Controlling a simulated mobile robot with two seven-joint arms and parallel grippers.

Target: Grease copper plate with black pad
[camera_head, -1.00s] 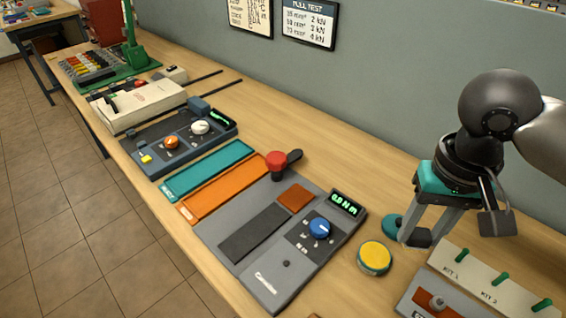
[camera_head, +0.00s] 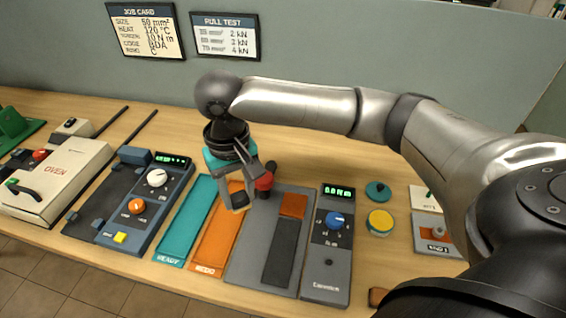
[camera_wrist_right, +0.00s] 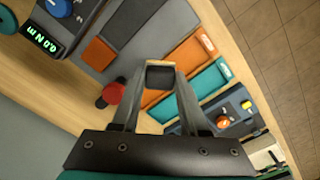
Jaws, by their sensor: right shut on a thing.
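My right gripper (camera_head: 238,203) is shut on a small black pad (camera_head: 240,199). The pad shows as a dark square between the fingertips in the wrist view (camera_wrist_right: 160,76). The gripper hangs over the orange REDO tray, left of the grey device. The copper-coloured square plate (camera_head: 293,205) lies on the grey device, right of the gripper and apart from the pad. The plate also shows in the wrist view (camera_wrist_right: 99,54). A yellow-topped round tin (camera_head: 379,222) stands right of the device, with a teal disc (camera_head: 377,191) behind it. My left gripper is not in view.
A red knob on a dark lever (camera_head: 264,181) stands close beside my right gripper. A dial unit (camera_head: 118,220) and oven (camera_head: 60,180) stand further left.

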